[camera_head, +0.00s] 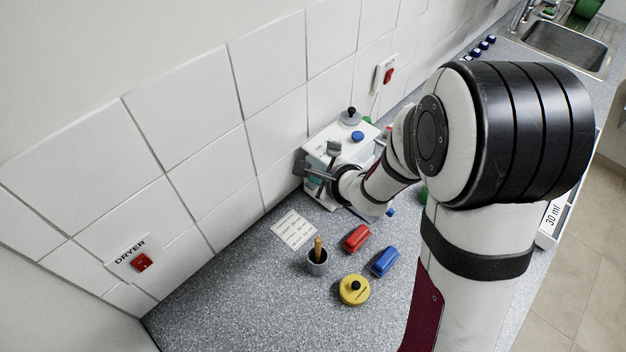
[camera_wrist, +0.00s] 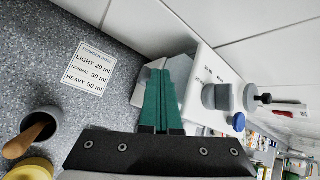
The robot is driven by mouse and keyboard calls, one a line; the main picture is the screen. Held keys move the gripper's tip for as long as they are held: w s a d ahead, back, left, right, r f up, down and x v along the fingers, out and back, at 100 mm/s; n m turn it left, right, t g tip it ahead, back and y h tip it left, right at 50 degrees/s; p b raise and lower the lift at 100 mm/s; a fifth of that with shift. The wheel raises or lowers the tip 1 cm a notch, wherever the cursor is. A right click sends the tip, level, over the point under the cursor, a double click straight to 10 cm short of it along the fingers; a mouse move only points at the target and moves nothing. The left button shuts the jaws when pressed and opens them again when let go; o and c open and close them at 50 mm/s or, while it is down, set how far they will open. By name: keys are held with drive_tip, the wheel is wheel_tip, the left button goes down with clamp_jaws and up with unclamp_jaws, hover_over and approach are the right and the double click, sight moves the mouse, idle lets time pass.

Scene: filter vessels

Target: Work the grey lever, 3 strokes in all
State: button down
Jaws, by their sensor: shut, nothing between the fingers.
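The white machine (camera_head: 322,140) stands against the tiled wall. In the head view my wrist partly hides the machine's front.
A round grey knob (camera_head: 350,117) and a blue button (camera_head: 357,135) are on the machine's top. A printed card (camera_head: 294,230), a grey cup (camera_head: 317,264), a red block (camera_head: 356,238), a blue block (camera_head: 385,261) and a yellow weight (camera_head: 354,290) occupy the counter nearby.

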sight(317, 186)
drive_tip(key=shift+r, duration=0.65)
drive_tip(key=shift+r, duration=0.1)
drive_tip(key=shift+r, duration=2.4)
idle(0.4)
wheel_tip(317, 186, up, 4)
drive_tip(key=shift+f, duration=0.1)
drive_tip(key=shift+f, duration=0.1)
wheel_tip(317, 186, down, 9)
idle(0.8)
idle(1.9)
